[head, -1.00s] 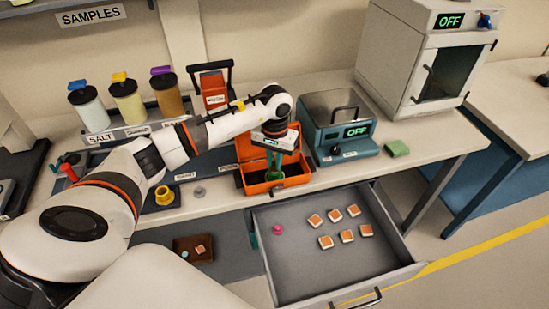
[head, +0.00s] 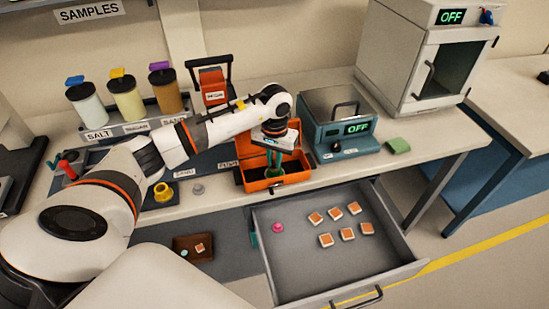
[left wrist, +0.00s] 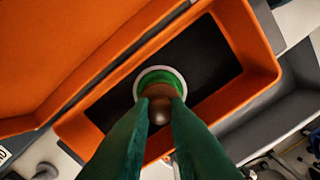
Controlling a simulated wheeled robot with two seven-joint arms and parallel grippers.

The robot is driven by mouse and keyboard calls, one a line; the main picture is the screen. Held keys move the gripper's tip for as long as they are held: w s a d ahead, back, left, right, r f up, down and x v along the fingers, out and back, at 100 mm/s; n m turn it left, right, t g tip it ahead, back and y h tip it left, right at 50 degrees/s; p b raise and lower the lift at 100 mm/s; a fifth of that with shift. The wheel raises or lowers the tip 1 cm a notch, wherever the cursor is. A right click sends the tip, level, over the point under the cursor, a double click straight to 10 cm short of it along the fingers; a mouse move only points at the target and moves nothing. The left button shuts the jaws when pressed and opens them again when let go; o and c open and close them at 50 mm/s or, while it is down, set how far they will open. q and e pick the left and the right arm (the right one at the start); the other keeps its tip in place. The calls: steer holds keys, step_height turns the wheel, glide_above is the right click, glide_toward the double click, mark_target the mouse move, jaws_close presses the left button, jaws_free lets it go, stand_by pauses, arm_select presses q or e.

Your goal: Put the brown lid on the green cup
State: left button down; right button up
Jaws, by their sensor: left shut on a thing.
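My left gripper (head: 273,160) reaches down into the open orange box (head: 274,187) on the bench. In the left wrist view its green fingers (left wrist: 158,125) are shut on the brown lid (left wrist: 159,110), gripping its rounded knob. Directly beyond the lid is the green cup (left wrist: 153,76), seen as a green ring with a pale outer edge on the box's dark floor (left wrist: 198,58). The lid overlaps the cup's near side in this view. I cannot tell whether it touches the cup. The fingers hide part of both. My right gripper is not in view.
The box's raised orange lid (left wrist: 60,50) stands close beside the gripper. A teal device (head: 340,135) stands right of the box. An open drawer (head: 300,285) with several orange-topped tiles juts out below. A yellow ring-shaped piece (head: 163,194) and a grey knob (head: 198,189) lie left.

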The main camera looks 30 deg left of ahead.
arm_select(q)
steer(key=c, duration=1.3)
jaws_free()
step_height(320, 180, up, 12)
steer(key=shift+b, duration=1.05)
